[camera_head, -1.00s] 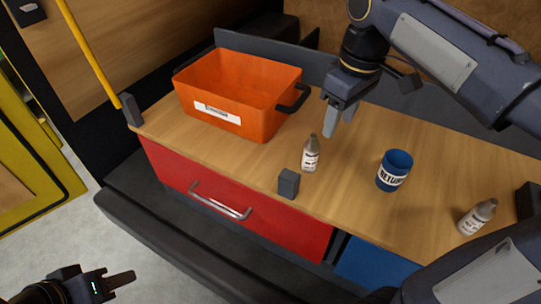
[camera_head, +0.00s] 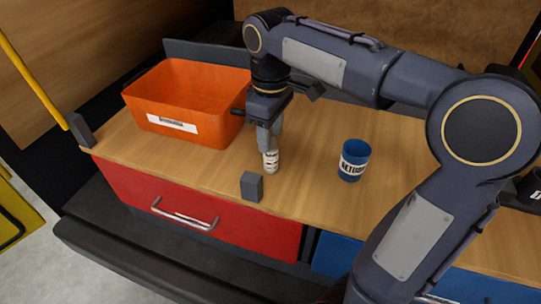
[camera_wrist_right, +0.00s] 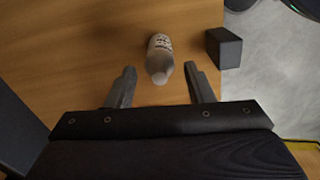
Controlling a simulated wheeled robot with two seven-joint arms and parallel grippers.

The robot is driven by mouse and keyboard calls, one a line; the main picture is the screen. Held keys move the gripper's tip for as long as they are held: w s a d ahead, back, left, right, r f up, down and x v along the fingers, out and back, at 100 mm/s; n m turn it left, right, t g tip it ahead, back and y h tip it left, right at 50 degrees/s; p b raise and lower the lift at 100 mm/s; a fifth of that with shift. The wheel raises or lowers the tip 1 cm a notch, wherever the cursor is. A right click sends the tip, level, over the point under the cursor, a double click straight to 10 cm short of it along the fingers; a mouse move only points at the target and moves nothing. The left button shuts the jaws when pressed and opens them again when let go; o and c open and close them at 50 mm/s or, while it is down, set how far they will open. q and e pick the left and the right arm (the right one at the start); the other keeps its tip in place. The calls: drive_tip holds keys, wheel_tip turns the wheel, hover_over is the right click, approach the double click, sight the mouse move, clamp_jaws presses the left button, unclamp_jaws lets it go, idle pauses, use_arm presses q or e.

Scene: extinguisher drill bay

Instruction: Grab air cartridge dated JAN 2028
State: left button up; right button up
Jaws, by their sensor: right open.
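A small white air cartridge (camera_head: 271,160) with a dark-printed label stands upright on the wooden counter, its top hidden behind my right gripper. My right gripper (camera_head: 268,145) points down at it from above. In the right wrist view the cartridge (camera_wrist_right: 160,58) lies ahead of and between the two open fingers of the gripper (camera_wrist_right: 158,85), apart from both. Its date is too small to read. My left gripper is out of the head view.
An orange bin (camera_head: 185,105) with a white label stands at the left of the counter. A blue RETURN cup (camera_head: 353,162) stands to the right of the cartridge. A dark grey block (camera_head: 252,187) sits at the front edge, close to the cartridge.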

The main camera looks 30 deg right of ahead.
drive_tip(key=shift+c, duration=0.3)
clamp_jaws()
drive_tip(key=shift+r, duration=0.1)
